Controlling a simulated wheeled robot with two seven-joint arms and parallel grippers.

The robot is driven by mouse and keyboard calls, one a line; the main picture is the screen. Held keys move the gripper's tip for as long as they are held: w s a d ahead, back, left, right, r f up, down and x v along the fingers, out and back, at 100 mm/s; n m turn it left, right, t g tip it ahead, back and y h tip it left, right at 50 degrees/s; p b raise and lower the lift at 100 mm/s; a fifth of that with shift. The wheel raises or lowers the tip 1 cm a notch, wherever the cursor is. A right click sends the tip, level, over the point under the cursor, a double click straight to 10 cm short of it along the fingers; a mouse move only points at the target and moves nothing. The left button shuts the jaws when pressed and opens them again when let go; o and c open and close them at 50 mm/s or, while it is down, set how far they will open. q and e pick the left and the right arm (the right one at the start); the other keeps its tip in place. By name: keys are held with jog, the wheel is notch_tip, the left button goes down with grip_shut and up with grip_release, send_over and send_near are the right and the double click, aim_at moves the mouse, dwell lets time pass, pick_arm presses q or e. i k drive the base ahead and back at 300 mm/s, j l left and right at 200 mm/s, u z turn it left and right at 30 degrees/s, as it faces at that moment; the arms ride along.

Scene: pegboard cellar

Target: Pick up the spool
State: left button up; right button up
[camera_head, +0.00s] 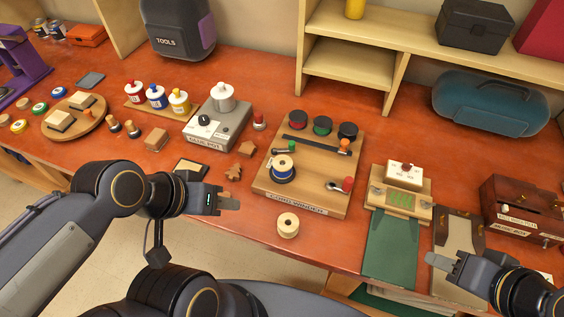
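A pale wooden spool (288,225) stands on the orange-red bench top near its front edge, just in front of the cord winder board (265,190). A second spool, wound with blue cord (283,170), sits on the board over a dark round base. My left gripper (232,204) is to the left of the pale spool and apart from it, with its fingers pointing right. My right gripper (436,261) is well to the right, near the bench's front edge. Both grippers appear empty. Their fingers overlap from this angle, so the gap between them is hidden.
A green mat (392,245) and a brown board lie to the right. A grey glue pot unit (217,125) with several paint jars beside it stands behind my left gripper. Small brown wooden pieces (240,162) lie left of the board. Bench around the pale spool is clear.

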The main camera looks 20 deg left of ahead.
aim_at(284, 172)
jog(key=k+j+u, duration=0.1)
jog(key=j+u, duration=0.7)
jog(key=u, duration=0.2)
